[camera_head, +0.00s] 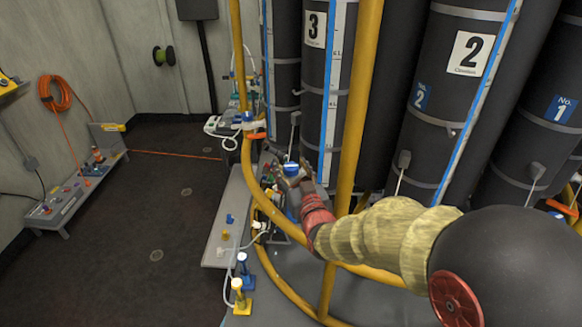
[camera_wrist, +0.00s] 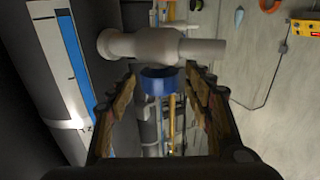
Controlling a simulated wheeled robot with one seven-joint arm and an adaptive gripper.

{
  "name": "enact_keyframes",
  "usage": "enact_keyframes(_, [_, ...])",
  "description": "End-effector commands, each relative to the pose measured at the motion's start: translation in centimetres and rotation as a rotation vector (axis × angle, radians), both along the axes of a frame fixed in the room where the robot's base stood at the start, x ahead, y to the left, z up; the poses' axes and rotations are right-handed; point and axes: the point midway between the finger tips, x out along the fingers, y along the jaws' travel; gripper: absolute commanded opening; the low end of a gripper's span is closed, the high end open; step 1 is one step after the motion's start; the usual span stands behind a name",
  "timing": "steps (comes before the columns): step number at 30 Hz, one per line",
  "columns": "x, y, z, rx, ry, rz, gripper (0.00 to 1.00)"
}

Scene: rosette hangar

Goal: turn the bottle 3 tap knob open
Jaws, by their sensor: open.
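Bottle 3 (camera_head: 312,75) is a tall black cylinder with a white "3" label and a blue-edged strip. A blue knob (camera_head: 291,168) shows low beside it at my gripper (camera_head: 288,182). In the wrist view the blue knob (camera_wrist: 160,82) sits below a pale grey tap body (camera_wrist: 150,46) with a side stub. My gripper (camera_wrist: 168,88) is open, with one finger on each side of the knob. Gaps show between the knob and the fingers. The fingers partly hide the knob in the head view, and its turn position cannot be told.
A yellow upright pipe (camera_head: 355,105) and curved yellow rails stand close to my arm. Bottle 2 (camera_head: 440,95) is to the right. A grey ledge (camera_head: 232,215) with small coloured fittings lies left of my gripper. The dark floor (camera_head: 140,215) farther left is mostly clear.

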Motion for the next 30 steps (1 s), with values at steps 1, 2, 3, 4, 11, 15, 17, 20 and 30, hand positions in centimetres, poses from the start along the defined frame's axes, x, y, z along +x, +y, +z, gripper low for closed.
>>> enact_keyframes(1, [-0.3, -0.1, 0.0, 0.0, 0.0, 0.0, 0.51])
enact_keyframes(2, [-0.6, -0.2, 0.0, 0.0, 0.0, 0.0, 0.51])
enact_keyframes(3, [-1.0, -0.3, 0.1, 0.0, -0.001, 0.0, 0.51])
enact_keyframes(4, [-1.4, -0.4, 0.1, 0.0, -0.001, 0.0, 0.51])
enact_keyframes(11, [-5.5, -1.7, 0.1, 0.0, -0.001, 0.0, 0.51])
enact_keyframes(15, [-7.9, -2.5, 0.1, 0.001, -0.002, 0.0, 0.51])
enact_keyframes(17, [-8.8, -2.7, 0.1, 0.001, -0.002, 0.0, 0.51])
enact_keyframes(20, [-10.0, -3.1, 0.1, 0.001, -0.002, 0.0, 0.51])
enact_keyframes(30, [-11.3, -3.5, 0.0, 0.0, 0.0, 0.0, 0.51])
